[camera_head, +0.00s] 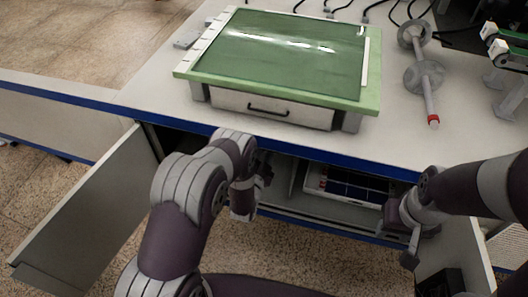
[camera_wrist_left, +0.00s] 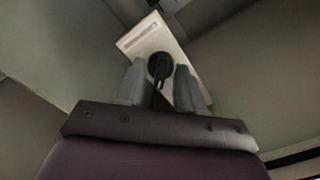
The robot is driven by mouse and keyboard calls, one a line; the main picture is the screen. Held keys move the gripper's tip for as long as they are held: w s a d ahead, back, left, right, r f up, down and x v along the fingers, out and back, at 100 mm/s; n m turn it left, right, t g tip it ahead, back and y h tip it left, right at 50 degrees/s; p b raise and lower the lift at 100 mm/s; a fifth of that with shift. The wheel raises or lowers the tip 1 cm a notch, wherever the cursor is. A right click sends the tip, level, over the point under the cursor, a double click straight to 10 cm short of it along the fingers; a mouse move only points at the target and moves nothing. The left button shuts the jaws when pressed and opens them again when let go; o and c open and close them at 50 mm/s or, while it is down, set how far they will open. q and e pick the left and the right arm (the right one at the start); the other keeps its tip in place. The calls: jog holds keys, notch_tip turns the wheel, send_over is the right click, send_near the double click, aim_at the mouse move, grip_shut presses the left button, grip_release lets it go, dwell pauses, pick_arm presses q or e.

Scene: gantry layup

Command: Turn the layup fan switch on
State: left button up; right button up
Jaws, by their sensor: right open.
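The fan switch is a black rotary knob (camera_wrist_left: 160,67) on a white plate (camera_wrist_left: 136,41), seen in the left wrist view. My left gripper (camera_wrist_left: 160,84) has its two grey fingers apart, one on each side of the knob. I cannot tell whether they touch it. In the head view my left gripper (camera_head: 263,172) reaches into the open cabinet under the bench, and the switch is hidden there. My right gripper (camera_head: 411,246) is open at the right part of the cabinet opening, away from the switch.
The cabinet's left door (camera_head: 92,212) and right door (camera_head: 455,262) stand open. A tray (camera_head: 318,189) lies inside the cabinet. On the bench (camera_head: 150,98) above are a green-topped unit with a drawer (camera_head: 268,107) and a grey shaft with discs (camera_head: 425,77).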

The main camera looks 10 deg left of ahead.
pick_arm(q)
jog(key=s+p, duration=0.4)
jog(key=s, duration=0.8)
jog(key=shift+s+a, duration=0.2)
jog(key=shift+s, duration=0.2)
